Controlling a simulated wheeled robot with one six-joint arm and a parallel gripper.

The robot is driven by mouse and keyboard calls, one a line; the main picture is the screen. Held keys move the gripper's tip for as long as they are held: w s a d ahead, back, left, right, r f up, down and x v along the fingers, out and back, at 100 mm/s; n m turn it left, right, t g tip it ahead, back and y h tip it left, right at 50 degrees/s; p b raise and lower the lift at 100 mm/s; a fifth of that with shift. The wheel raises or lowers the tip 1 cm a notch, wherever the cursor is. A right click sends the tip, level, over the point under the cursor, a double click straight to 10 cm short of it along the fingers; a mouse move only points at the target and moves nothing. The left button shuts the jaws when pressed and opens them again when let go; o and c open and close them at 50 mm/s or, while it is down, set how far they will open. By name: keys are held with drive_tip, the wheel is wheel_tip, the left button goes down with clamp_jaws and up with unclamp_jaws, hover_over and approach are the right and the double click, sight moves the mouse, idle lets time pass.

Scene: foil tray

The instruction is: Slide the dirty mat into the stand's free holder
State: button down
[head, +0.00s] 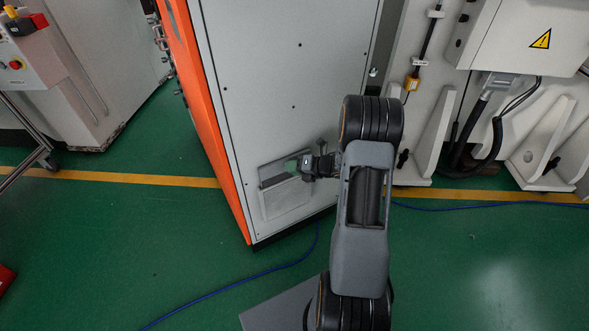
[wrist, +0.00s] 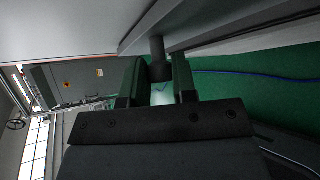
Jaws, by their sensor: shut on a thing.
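My gripper (head: 293,166) is at the lower front of a tall grey cabinet, beside a recessed rectangular panel. In the wrist view my gripper (wrist: 158,88) is shut on a short dark post (wrist: 157,52). The post sticks out from a grey plate edge (wrist: 185,28). In the head view a pale framed panel (head: 285,201) shows below the dark upper part of the recess (head: 274,171). The gripper and wrist cover part of this spot. I cannot make out a dirty mat, a stand or a free holder in either view.
The grey cabinet (head: 290,75) has an orange side edge (head: 205,115). White machine parts with cables (head: 435,130) stand to the right. A blue cable (head: 250,284) lies across the green floor (head: 110,245). Open floor is at the left and far right.

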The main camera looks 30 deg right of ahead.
wheel_tip(320, 180, up, 19)
drive_tip(key=p, duration=1.2)
idle(0.4)
idle(0.3)
drive_tip(key=s, duration=1)
drive_tip(key=shift+d, duration=0.3)
idle(0.4)
